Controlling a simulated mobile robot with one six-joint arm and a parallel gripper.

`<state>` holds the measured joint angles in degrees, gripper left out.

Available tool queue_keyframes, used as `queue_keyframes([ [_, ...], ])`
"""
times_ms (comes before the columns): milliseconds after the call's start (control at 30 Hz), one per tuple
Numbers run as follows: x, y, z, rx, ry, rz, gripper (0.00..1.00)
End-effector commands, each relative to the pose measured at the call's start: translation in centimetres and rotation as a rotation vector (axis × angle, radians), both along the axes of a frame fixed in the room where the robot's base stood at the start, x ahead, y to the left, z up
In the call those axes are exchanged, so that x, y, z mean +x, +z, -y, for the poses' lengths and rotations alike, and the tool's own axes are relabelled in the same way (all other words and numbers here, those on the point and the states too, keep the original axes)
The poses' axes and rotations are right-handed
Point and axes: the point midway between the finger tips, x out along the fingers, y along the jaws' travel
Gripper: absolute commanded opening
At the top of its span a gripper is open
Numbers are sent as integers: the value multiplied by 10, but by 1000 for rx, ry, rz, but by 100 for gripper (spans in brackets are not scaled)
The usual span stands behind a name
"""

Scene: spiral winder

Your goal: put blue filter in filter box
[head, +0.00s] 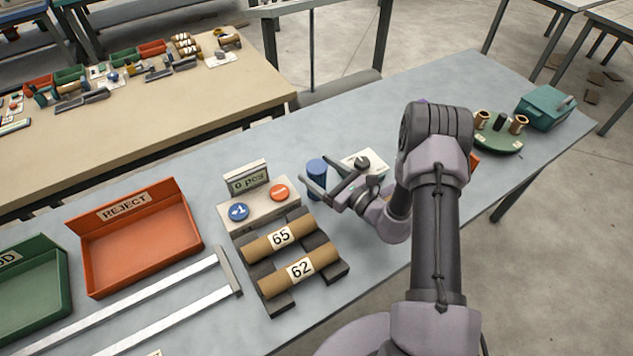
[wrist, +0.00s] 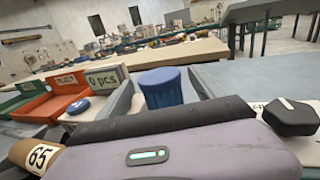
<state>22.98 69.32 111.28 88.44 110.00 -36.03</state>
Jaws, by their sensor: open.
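The blue filter (head: 317,170) is an upright ribbed cylinder on the grey table, right of the counter with the "0 pcs" sign. It also shows in the wrist view (wrist: 162,88), upper middle. My gripper (head: 326,181) is open and low at the filter, with one finger crossing in front of it in the head view. In the wrist view grey finger bars stand on either side of the filter; I cannot tell if they touch it.
The counter (head: 260,210) with blue and orange buttons stands just left of my gripper. Brown tubes 65 (head: 258,247) and 62 (head: 275,285) lie on dark rests nearer. An orange REJECT tray (head: 140,240) is at left. A green turntable (head: 498,142) holds small spools at right.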

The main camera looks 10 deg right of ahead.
Motion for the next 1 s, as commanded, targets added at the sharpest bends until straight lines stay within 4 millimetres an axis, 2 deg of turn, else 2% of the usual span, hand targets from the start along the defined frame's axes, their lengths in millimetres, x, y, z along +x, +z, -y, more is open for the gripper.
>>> queue_keyframes([
  [167, 0, 1, 0, 0, -1, 0, 76],
  [500, 0, 0, 1, 0, -1, 0, 9],
  [567, 0, 0, 1, 0, -1, 0, 0],
  [800, 0, 4, 1, -1, -1, 1, 0],
  [1000, 0, 28, 1, -2, -1, 1, 0],
])
